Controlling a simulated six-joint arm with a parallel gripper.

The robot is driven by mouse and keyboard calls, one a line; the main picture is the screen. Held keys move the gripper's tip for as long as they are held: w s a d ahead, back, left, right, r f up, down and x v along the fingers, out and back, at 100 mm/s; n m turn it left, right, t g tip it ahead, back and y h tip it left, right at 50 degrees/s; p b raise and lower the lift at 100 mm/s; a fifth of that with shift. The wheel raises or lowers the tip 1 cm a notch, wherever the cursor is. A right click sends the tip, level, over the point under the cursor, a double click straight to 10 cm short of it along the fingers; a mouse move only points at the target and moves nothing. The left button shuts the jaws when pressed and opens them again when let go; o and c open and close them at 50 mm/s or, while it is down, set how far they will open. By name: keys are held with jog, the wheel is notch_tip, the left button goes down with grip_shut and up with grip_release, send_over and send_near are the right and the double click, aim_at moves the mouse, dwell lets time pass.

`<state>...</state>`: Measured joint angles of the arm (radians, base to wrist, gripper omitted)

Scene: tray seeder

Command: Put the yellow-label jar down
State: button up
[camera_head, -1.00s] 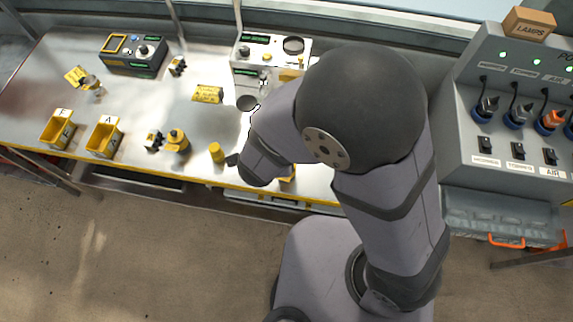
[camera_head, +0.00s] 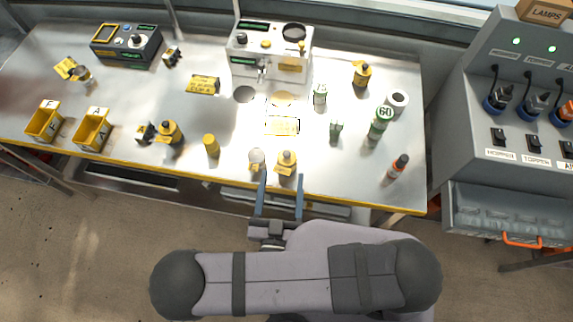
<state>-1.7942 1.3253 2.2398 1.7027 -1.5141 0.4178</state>
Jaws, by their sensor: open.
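My gripper (camera_head: 281,180) is open at the front edge of the bench, its two blue-grey fingers apart and pointing at the bench. A yellow jar with a rounded top (camera_head: 287,163) stands upright just beyond the fingertips, closer to the right finger. A small jar with a pale lid (camera_head: 257,159) stands beside it, just beyond the left fingertip. Labels are too small to read, so I cannot tell which is the yellow-label jar. No jar appears gripped. Another yellow jar (camera_head: 170,134) stands further left.
A yellow cylinder (camera_head: 211,146) stands left. Green-labelled bottles (camera_head: 378,125) and an orange-topped bottle (camera_head: 397,167) stand right. A grey machine (camera_head: 269,52) is at the back. Yellow bins (camera_head: 91,130) sit far left.

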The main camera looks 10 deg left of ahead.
aim_at(287, 166)
jog(key=shift+w, duration=0.1)
jog(key=shift+w, duration=1)
jog(key=shift+w, duration=0.1)
jog(key=shift+w+d+f, duration=0.1)
jog(key=shift+w+d, duration=0.05)
jog(key=shift+w, duration=2.35)
jog(key=shift+a, duration=0.2)
jog(key=c, duration=1.2)
jog(key=shift+c, duration=0.2)
notch_tip(287, 166, up, 10)
jog(key=p, duration=0.8)
